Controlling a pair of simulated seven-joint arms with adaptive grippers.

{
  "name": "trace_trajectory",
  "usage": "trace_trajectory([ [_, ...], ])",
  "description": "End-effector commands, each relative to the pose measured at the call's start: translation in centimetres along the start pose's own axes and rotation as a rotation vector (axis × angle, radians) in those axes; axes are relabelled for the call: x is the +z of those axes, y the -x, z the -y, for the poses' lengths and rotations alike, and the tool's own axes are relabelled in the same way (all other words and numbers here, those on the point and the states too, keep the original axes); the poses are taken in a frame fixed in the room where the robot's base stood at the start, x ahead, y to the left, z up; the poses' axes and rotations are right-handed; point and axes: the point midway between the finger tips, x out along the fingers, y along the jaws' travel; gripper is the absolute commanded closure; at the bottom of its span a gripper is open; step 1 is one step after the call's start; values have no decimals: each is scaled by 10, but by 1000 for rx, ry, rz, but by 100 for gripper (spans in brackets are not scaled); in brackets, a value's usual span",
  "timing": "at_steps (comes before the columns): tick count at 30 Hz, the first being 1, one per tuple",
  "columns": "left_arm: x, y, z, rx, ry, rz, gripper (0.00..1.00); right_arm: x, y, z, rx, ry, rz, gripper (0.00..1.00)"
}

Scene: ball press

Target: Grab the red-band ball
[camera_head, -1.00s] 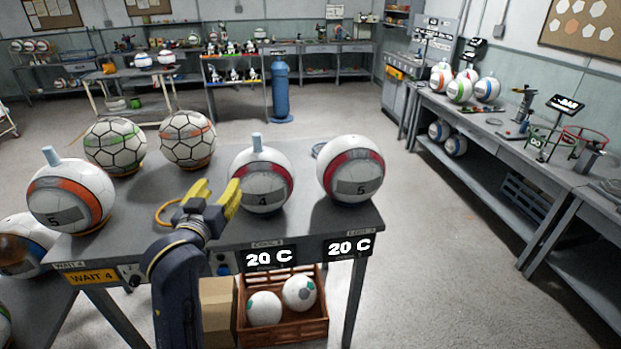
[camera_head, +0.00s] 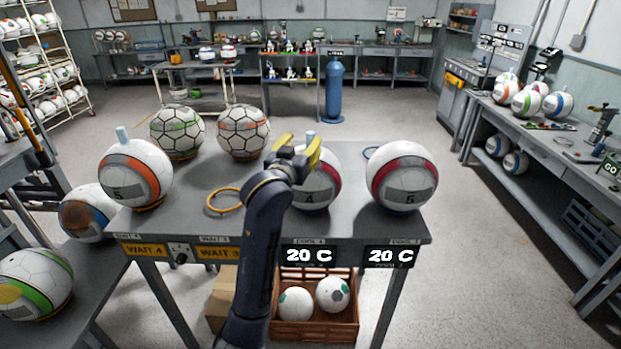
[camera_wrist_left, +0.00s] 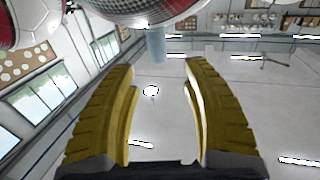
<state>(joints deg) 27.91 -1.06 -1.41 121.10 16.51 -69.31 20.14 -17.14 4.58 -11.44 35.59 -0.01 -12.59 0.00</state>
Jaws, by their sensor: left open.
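Two balls with red bands sit on the grey table. One, marked 4 (camera_head: 322,191), has a blue-grey plug (camera_head: 310,137) on top, and my left arm partly hides its left side. The other, marked 5 (camera_head: 401,177), stands to its right with no plug showing. My left gripper (camera_head: 300,150) is open and empty, at the upper left of ball 4, close to the plug. In the left wrist view the plug (camera_wrist_left: 155,46) shows beyond and between the open yellow fingers, pointing down from a ball at the top edge. My right gripper is not in view.
An orange-banded ball (camera_head: 135,175) and two hexagon-patterned balls (camera_head: 177,133) stand on the table's left. An orange ring (camera_head: 224,201) lies left of my arm. A crate (camera_head: 318,325) with two balls is below. Free tabletop lies right of the ring.

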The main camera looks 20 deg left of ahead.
Motion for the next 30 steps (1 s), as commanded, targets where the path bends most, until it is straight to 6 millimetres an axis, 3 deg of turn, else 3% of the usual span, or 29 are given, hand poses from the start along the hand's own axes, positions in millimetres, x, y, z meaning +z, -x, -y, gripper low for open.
trace_trajectory([
  [11, 0, -22, 0, 1, -1, 1, 52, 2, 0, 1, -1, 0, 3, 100],
  [21, -1, -60, -2, 0, -1, 1, 52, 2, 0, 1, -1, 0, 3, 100],
  [30, 0, -68, -2, 0, -1, 2, 52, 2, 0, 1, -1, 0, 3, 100],
])
